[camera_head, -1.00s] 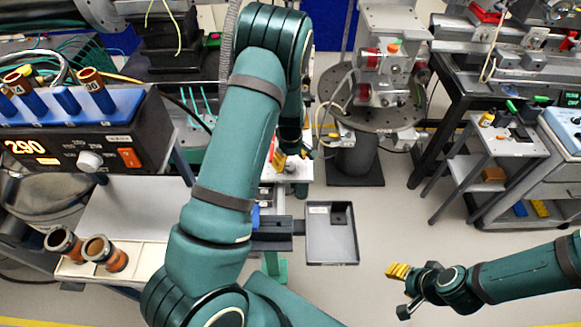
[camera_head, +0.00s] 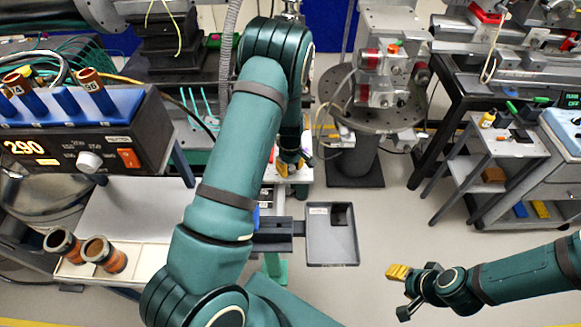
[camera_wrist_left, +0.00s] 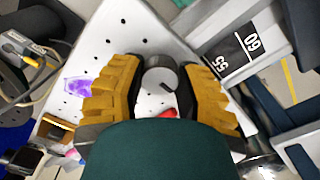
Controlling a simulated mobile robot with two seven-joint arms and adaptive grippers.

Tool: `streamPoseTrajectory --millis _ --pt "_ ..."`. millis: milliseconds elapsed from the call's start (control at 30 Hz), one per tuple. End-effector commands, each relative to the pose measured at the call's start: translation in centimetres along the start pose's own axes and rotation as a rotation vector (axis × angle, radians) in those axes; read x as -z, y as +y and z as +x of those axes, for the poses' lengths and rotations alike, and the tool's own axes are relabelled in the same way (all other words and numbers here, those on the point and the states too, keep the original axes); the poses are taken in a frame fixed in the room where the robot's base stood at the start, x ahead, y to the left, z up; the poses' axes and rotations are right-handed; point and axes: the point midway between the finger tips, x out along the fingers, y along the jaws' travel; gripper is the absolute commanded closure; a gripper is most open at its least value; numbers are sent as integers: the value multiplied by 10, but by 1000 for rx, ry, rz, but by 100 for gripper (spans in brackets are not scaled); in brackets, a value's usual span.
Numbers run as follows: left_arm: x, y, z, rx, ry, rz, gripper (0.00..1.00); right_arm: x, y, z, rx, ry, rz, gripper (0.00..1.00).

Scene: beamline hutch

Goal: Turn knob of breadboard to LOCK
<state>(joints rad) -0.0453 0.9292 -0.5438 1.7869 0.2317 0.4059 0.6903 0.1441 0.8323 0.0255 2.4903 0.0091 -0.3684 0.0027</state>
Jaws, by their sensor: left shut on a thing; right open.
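The breadboard (camera_wrist_left: 118,35) is a white plate with several dark holes in the left wrist view; a white patch of it (camera_head: 300,175) shows beside my forearm in the head view. Its knob (camera_wrist_left: 160,78) is a round grey cylinder with a notch in its top. My left gripper (camera_head: 288,166) is down at the board, its two yellow ribbed fingers on either side of the knob and shut on it. The LOCK marking cannot be read. My right gripper (camera_head: 400,290) is open and empty over the floor at the lower right.
A black scale plate marked 60 and 55 (camera_wrist_left: 234,57) lies close to the right finger. A purple translucent piece (camera_wrist_left: 78,86) and a red piece (camera_wrist_left: 168,113) are near the fingers. A grey tray (camera_head: 330,240) stands right of my left arm.

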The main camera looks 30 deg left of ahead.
Motion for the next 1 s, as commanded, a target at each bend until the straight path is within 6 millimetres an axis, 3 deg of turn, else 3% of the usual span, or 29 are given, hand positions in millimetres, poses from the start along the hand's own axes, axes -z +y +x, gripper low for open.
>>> streamPoseTrajectory --millis 467,1000 --pt "-2 0 2 2 -5 96 100 -1 2 5 -1 0 0 53" --pt "-2 -2 3 2 -7 567 100 -4 9 28 -5 0 0 53"
